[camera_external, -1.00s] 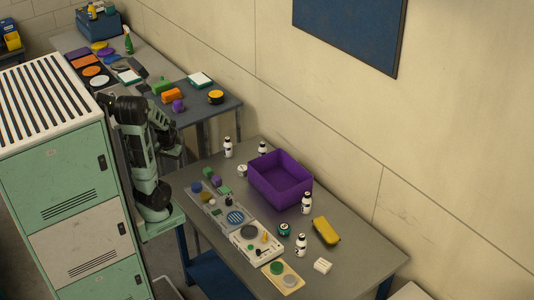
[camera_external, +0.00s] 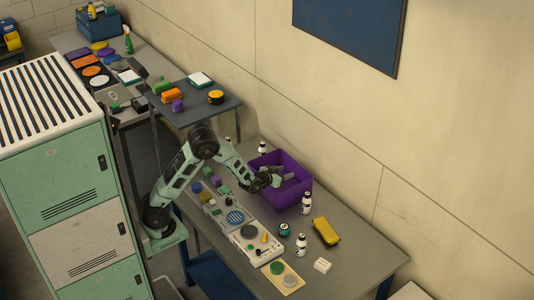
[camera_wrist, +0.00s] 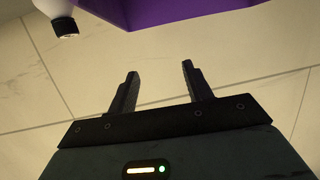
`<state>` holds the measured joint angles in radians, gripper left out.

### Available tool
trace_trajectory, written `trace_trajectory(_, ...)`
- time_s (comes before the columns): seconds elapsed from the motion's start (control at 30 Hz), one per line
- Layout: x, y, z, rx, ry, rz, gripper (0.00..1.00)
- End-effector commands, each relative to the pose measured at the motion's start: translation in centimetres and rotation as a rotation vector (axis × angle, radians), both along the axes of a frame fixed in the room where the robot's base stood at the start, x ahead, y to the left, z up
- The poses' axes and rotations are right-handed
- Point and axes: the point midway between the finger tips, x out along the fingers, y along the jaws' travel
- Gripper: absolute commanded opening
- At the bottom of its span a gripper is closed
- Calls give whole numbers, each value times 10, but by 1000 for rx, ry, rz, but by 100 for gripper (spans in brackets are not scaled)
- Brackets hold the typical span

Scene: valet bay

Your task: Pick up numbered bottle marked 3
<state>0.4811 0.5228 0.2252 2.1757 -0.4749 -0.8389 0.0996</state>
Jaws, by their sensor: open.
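My gripper (camera_external: 287,178) is over or in front of the purple bin (camera_external: 268,198). In the wrist view, my gripper (camera_wrist: 160,82) is open and empty. A bottle (camera_wrist: 54,10) shows upside down at the top left there, beside the purple bin (camera_wrist: 190,12).
A control panel (camera_external: 262,250) with knobs and discs lies along the table's near edge. A green-dark jar (camera_external: 284,229), a yellow pouch (camera_external: 326,231) and a white block (camera_external: 322,265) lie on the right. The table's right end is clear. The wall rises close behind.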

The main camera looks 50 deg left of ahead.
Motion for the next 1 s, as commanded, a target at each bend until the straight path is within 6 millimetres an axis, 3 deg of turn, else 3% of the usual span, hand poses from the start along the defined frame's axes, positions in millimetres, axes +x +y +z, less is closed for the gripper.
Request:
trace_trajectory(0.03,2,-34,-12,10,-64,-32,50)
trace_trajectory(0.1,2,-66,-12,18,-147,-52,50)
trace_trajectory(0.2,-2,-96,-12,23,-228,-69,50)
trace_trajectory(0.27,-3,-104,-11,25,-254,-72,50)
trace_trajectory(0.43,-5,-110,-26,30,-272,-73,50)
trace_trajectory(0.77,-5,-109,-90,29,-270,-74,50)
trace_trajectory(1.0,20,-108,-88,25,-274,-73,50)
